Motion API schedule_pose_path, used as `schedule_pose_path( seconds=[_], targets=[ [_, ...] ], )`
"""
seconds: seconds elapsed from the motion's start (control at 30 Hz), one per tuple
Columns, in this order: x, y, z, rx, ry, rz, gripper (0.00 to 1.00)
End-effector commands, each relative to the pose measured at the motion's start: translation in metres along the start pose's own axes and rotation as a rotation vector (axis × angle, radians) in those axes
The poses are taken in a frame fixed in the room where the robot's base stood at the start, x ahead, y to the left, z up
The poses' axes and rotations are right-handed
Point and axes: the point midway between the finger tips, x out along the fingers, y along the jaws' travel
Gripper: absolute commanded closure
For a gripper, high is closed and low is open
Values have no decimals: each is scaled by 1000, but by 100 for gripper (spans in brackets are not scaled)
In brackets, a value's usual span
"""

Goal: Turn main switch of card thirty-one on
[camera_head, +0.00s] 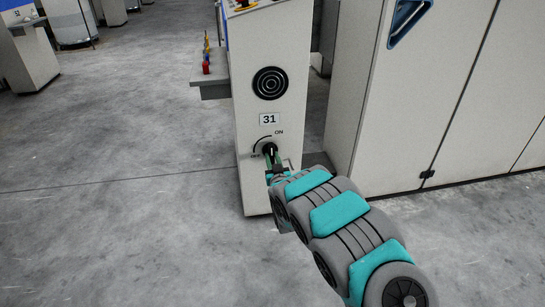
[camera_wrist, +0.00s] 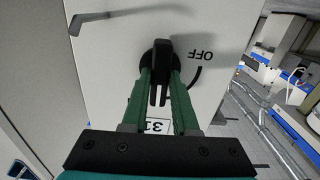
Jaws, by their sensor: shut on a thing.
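The main switch (camera_head: 270,149) is a black rotary knob on the pale front of the cabinet, below the number plate 31 (camera_head: 269,119). An arc runs from OFF at its left to ON at its upper right. My gripper (camera_head: 276,171) reaches it from the front. In the wrist view, which is upside down, the green fingers of my gripper (camera_wrist: 161,82) are shut on the black handle of the switch (camera_wrist: 159,68). The handle looks about vertical there. OFF (camera_wrist: 194,56) is readable beside it; ON is hidden behind the gripper.
A round black grille (camera_head: 270,83) is above the number plate. A grey shelf (camera_head: 211,84) with small coloured items juts out left of the cabinet. A tall pale cabinet (camera_head: 398,100) stands close on the right. The floor at the left is clear.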

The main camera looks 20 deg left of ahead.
Motion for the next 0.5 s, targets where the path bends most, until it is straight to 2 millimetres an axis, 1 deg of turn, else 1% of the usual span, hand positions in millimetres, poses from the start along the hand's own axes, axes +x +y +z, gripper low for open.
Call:
schedule_pose_path(
  seconds=[0.2,0.5],
  targets=[
    [0,-1,0,44,1,-2,100],
    [0,-1,0,53,1,-1,100]
  ],
)
